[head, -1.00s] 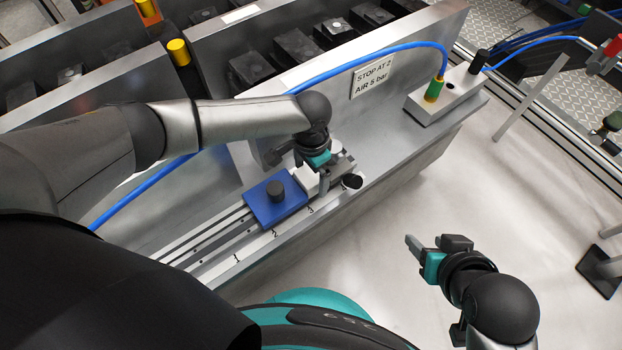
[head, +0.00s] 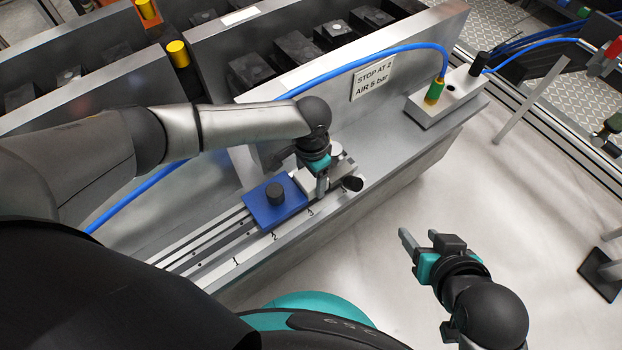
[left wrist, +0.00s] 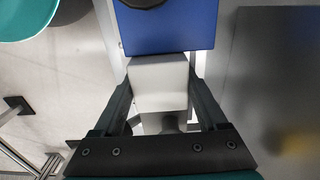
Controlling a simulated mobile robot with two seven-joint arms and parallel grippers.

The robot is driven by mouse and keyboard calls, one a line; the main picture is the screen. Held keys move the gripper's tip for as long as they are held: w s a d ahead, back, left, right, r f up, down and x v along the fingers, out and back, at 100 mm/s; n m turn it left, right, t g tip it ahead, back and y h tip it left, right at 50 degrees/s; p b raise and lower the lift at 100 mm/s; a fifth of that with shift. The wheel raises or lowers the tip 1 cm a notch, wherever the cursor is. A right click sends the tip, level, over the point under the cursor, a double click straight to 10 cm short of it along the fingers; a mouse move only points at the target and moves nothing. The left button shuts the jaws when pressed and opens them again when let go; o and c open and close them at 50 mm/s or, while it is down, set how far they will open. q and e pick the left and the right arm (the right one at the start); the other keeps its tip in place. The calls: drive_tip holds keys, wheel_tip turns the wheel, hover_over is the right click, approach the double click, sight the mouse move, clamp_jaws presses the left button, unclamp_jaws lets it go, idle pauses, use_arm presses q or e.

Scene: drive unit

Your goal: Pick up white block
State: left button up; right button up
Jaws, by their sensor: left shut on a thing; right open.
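The white block (left wrist: 158,84) sits between the two fingers of my left gripper (left wrist: 158,95) in the left wrist view, touching or nearly touching the blue plate (left wrist: 170,28). In the head view my left gripper (head: 318,182) reaches down over the rail and is shut on the white block (head: 303,179), whose far side it hides. The blue plate (head: 262,213) with a black knob (head: 275,194) lies on the rail just left of the block. My right gripper (head: 420,255) is open and empty, out over the floor at the lower right.
The rail (head: 200,248) carries numbered marks along its front edge. A black round knob (head: 352,183) is close right of my left gripper. A blue hose (head: 375,54) arches to a fitting (head: 434,91) behind, near the sign (head: 372,79).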

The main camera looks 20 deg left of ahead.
use_arm(q)
clamp_jaws()
drive_tip(key=shift+r, duration=0.1)
idle(0.5)
